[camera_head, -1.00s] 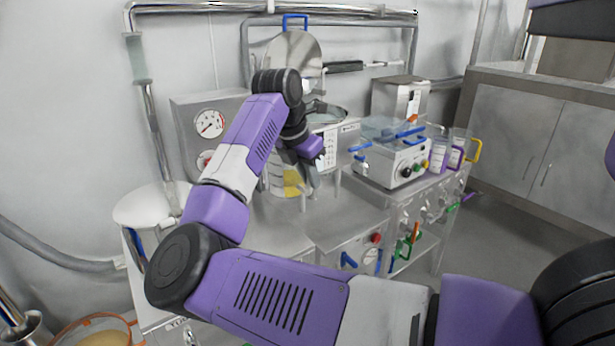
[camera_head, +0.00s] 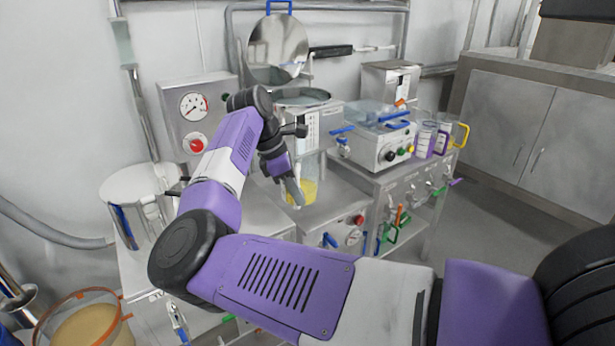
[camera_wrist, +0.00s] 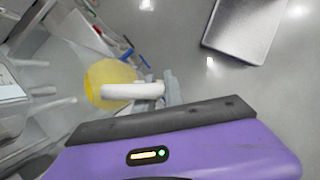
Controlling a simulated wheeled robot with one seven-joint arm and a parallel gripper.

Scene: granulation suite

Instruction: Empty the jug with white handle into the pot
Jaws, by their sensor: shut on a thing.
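The jug (camera_head: 309,188) is clear-walled with yellow contents low in it and looks upright. Its white handle (camera_wrist: 128,91) shows in the wrist view, in front of the round yellow mass. My gripper (camera_head: 297,190) is shut on the handle, beside the jug, and hides part of it. In the wrist view, my gripper's grey fingers (camera_wrist: 168,88) are at the end of the handle. A round steel vessel (camera_head: 302,97) with an open top stands behind the jug; I cannot tell for sure that it is the pot.
A round lid (camera_head: 278,50) with a blue handle stands raised behind the vessel. A gauge box (camera_head: 198,112) is at the left, above a steel container (camera_head: 135,188). An orange-rimmed bin (camera_head: 84,322) is lower left.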

